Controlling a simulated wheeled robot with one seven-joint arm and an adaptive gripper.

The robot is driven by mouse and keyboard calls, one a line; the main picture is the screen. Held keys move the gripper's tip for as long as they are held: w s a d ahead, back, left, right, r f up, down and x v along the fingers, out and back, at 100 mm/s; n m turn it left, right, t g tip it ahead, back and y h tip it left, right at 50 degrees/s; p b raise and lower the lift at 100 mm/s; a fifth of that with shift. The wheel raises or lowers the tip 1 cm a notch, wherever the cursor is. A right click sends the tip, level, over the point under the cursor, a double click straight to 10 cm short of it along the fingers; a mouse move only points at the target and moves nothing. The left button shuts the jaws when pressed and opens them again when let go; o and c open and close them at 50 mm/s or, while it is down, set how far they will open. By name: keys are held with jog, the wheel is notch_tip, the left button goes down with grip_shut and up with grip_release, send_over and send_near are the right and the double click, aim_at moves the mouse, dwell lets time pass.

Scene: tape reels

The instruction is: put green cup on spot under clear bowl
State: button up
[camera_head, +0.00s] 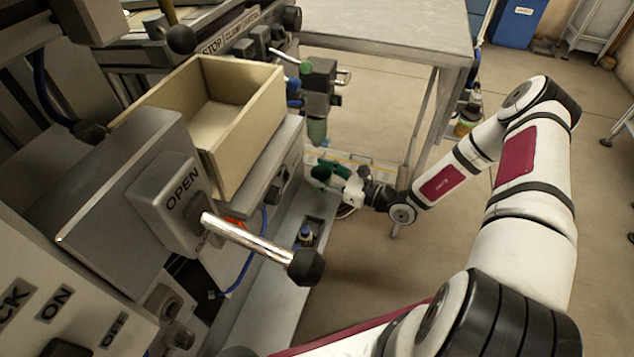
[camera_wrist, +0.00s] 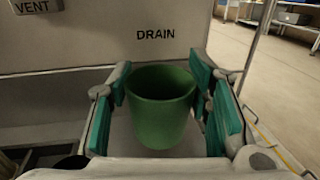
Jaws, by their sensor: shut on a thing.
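The green cup (camera_wrist: 162,112) sits between the teal finger pads of my gripper (camera_wrist: 163,88) in the wrist view, its open top showing. My gripper is shut on it. In the head view the cup (camera_head: 320,174) is small and partly covered by my gripper (camera_head: 333,170), low beside the machine. A greenish see-through bowl (camera_head: 317,130) hangs under a grey fitting, above and close to the cup in the picture. The spot under the bowl cannot be made out. I cannot tell whether the cup touches the grey ledge (camera_head: 285,290) below.
A panel marked DRAIN (camera_wrist: 155,55) stands right behind the cup. A beige open box (camera_head: 250,125) and a metal lever (camera_head: 250,240) jut from the machine. A small dark bottle (camera_head: 305,236) stands on the ledge.

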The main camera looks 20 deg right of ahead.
jog(key=shift+w+a, duration=0.2)
jog(key=shift+w, duration=0.05)
jog(key=shift+w+a+f+b, duration=0.2)
jog(key=shift+f+b, duration=0.4)
jog(key=shift+f, duration=0.3)
jog(key=shift+w+a+f+b, duration=0.15)
jog(key=shift+f+b, duration=0.4)
jog(key=shift+f, duration=0.35)
jog(key=shift+d+f, duration=0.1)
jog(key=o, duration=1.1)
jog(key=shift+c, duration=0.2)
